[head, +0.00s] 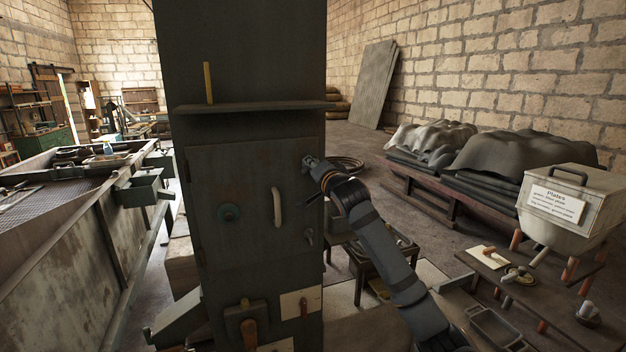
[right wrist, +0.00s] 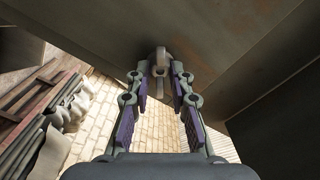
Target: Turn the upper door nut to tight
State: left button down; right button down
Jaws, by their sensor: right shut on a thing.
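My right gripper (head: 312,163) is at the door's upper right edge, reaching in from the right. It hides most of the upper door nut there. In the right wrist view the nut (right wrist: 160,58) shows as a pale, rounded piece between the fingertips of my right gripper (right wrist: 160,74), which is shut on it. The lower door nut (head: 309,236) sits on the same edge, below the gripper, clear of it. My left gripper is not in view.
A shelf (head: 255,107) juts out above the door, with a yellow stick standing on it. A low table with a white plates box (head: 563,205) stands at the right. A metal trough (head: 75,235) is at the left.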

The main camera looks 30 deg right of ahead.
jog(key=m+b, duration=0.6)
jog(key=b, duration=0.1)
jog(key=shift+f+m, duration=0.15)
jog(key=shift+m, duration=0.25)
dwell(0.3)
jog(key=c, duration=1.5)
grip_release()
jog(key=o, duration=0.3)
jog(key=shift+w, duration=0.15)
jog(key=shift+o, duration=0.2)
